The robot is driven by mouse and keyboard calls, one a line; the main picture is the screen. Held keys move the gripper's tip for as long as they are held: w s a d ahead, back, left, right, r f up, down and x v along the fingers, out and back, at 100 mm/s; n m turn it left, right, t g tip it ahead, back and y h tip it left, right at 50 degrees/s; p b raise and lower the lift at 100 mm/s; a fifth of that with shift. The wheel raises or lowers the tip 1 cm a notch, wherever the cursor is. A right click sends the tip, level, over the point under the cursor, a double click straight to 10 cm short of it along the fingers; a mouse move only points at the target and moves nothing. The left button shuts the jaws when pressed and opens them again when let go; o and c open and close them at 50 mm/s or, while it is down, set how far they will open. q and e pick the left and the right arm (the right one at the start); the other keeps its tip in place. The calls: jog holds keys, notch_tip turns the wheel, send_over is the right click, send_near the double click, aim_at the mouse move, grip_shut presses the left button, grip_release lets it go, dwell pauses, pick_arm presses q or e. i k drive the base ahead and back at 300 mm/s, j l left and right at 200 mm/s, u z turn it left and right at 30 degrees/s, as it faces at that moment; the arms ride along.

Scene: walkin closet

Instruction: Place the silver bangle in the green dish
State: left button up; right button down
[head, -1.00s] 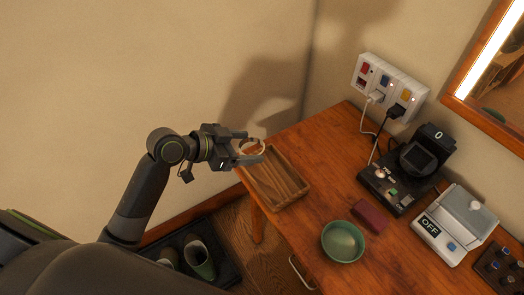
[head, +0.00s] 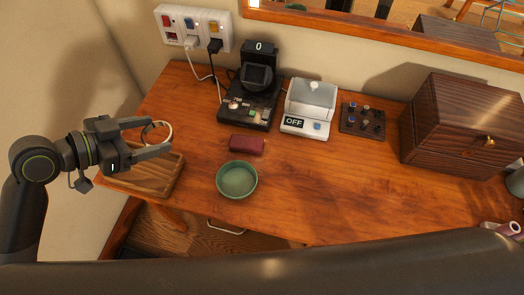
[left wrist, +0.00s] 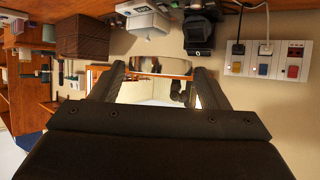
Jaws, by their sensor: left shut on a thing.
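The silver bangle (head: 169,129) is a thin ring held between the fingertips of my left gripper (head: 159,138). The gripper is shut on it, above the wooden tray (head: 172,184) at the left end of the desk. The green dish (head: 237,180) is round and looks empty. It stands near the desk's front edge, to the right of the gripper and apart from it. My right gripper is not in view.
A dark red block (head: 247,144) lies just behind the dish. Behind it stand a black device (head: 250,100), a white scale-like device (head: 308,110) marked OFF and a knob panel (head: 363,120). A wooden box (head: 460,125) stands at right. Desk surface right of the dish is clear.

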aim_at(237, 179)
jog(key=k+z, duration=0.2)
jog(key=z, duration=0.15)
jog(key=k+z, duration=0.15)
jog(key=z, duration=0.25)
jog(key=k+z, duration=0.2)
jog(key=z, duration=0.15)
jog(key=k+l, duration=0.1)
jog(key=k, duration=0.1)
